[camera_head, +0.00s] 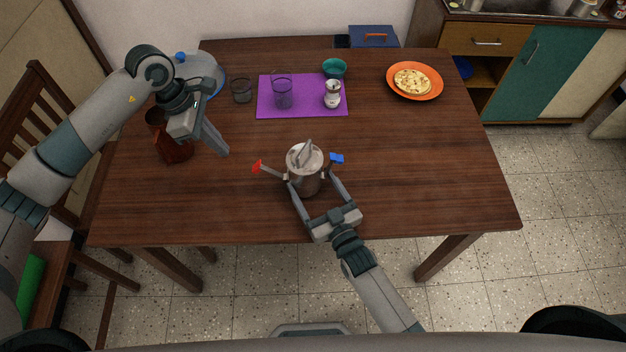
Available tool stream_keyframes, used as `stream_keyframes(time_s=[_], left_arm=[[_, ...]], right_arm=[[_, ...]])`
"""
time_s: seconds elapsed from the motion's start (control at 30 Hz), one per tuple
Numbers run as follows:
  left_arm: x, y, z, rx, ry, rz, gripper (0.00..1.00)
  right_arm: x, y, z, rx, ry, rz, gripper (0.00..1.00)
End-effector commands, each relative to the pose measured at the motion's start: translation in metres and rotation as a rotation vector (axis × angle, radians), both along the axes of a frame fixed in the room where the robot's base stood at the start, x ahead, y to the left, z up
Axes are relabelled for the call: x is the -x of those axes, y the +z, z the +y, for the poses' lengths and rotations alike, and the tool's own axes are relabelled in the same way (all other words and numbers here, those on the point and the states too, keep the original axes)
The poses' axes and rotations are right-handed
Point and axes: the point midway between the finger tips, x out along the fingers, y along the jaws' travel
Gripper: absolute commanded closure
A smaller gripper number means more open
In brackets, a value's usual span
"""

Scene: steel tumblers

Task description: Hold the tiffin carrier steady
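The steel tiffin carrier (306,182) stands upright near the table's front edge, with a grey handle over its lid. A red-tipped clip (258,167) sticks out on its left and a blue-tipped clip (337,158) on its right. My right gripper (309,180) reaches in from the front with one finger along each side of the carrier, seemingly closed on it; the exact contact is too small to see. My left gripper (226,152) is above the left part of the table, apart from the carrier. Its fingers appear together, with nothing between them.
A purple mat (307,108) behind the carrier bears a glass (283,97) and a shaker (332,94). A teal bowl (334,68), another glass (241,93) and an orange plate (436,92) stand around it. A brown object (174,151) is below my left arm. The table's right front is clear.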

Motion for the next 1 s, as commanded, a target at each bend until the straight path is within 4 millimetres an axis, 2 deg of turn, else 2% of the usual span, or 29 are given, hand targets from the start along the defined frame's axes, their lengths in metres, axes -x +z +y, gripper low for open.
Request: stream_keyframes(time_s=[1.0], left_arm=[[0.0000,0.0002,0.0000,0.000,0.000,0.000,1.00]], right_arm=[[-0.0001,-0.0068,0.0004,-0.003,0.003,-0.004,0.54]])
